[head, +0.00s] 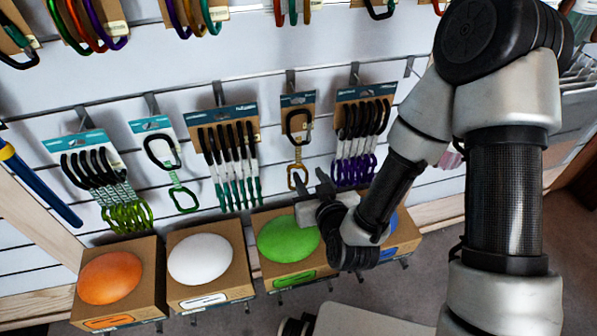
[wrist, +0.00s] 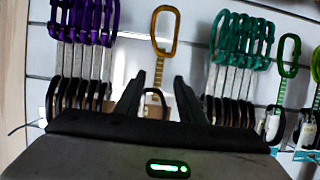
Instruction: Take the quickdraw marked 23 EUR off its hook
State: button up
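Several quickdraws hang on cards from wall hooks; no 23 EUR mark is readable in either view. A single quickdraw with a black upper and an orange lower carabiner (head: 297,177) hangs in the middle of the head view. It shows upside down in the wrist view (wrist: 163,32), orange end up. My gripper (head: 313,182) is open just below and right of it in the head view. In the wrist view my two fingers (wrist: 157,92) stand apart on either side of its black end, which is partly hidden. I cannot tell whether they touch it.
Purple quickdraws (head: 352,170) hang close on the right, teal ones (head: 232,182) on the left. A single green one (head: 184,197) and a green bunch (head: 125,210) hang farther left. Boxes with holds, such as the green hold (head: 288,238), stand below my gripper.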

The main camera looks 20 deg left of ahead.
aim_at(299, 159)
jog(key=b+x, duration=0.1)
jog(key=x, duration=1)
jog(key=shift+w+a, duration=0.1)
jog(key=shift+a, duration=0.1)
grip_shut()
